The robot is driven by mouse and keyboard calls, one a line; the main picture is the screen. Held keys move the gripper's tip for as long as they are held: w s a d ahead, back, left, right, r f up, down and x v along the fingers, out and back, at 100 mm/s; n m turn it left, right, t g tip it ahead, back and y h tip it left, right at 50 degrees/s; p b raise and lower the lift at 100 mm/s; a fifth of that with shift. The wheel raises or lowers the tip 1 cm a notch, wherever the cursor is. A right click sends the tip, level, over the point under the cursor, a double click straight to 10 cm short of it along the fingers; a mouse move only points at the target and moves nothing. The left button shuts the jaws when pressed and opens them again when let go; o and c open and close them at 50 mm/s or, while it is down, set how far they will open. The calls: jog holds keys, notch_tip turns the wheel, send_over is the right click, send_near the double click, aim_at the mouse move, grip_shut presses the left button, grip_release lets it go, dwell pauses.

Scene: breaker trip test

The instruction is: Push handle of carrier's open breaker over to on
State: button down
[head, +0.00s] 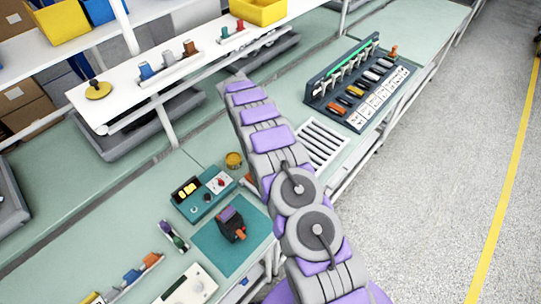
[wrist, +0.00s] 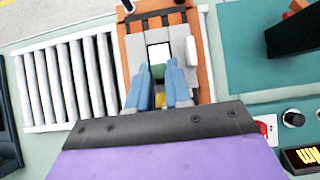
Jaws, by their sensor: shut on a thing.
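In the wrist view, an orange carrier (wrist: 205,60) lies on the bench with a grey breaker (wrist: 178,32) in it. A white square (wrist: 159,53) shows on the breaker's face. My gripper (wrist: 160,76) has its two blue fingers over the breaker, shut on a small green part between the tips, which looks like the breaker's handle. The fingers hide much of it, and its exact tilt cannot be told. In the head view my arm covers most of the carrier; only an orange edge (head: 250,183) shows beside it.
A white slatted grille (head: 318,142) lies beside the carrier. A teal mat (head: 211,242) with a dark device (head: 232,225) and a test box (head: 203,193) are on the other side. A dark rack (head: 358,84) holds several breakers farther back. A shelf (head: 190,60) runs above the bench.

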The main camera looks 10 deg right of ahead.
jog(key=shift+w, duration=0.1)
dwell(0.5)
jog(key=c, duration=1)
grip_release()
jog(key=shift+a, duration=0.15)
jog(key=shift+c, duration=0.2)
notch_tip(320, 180, up, 4)
jog(key=shift+f, duration=0.25)
jog(key=s+r, duration=0.1)
jog(key=s, duration=1.5)
jog(key=shift+a+r, duration=0.2)
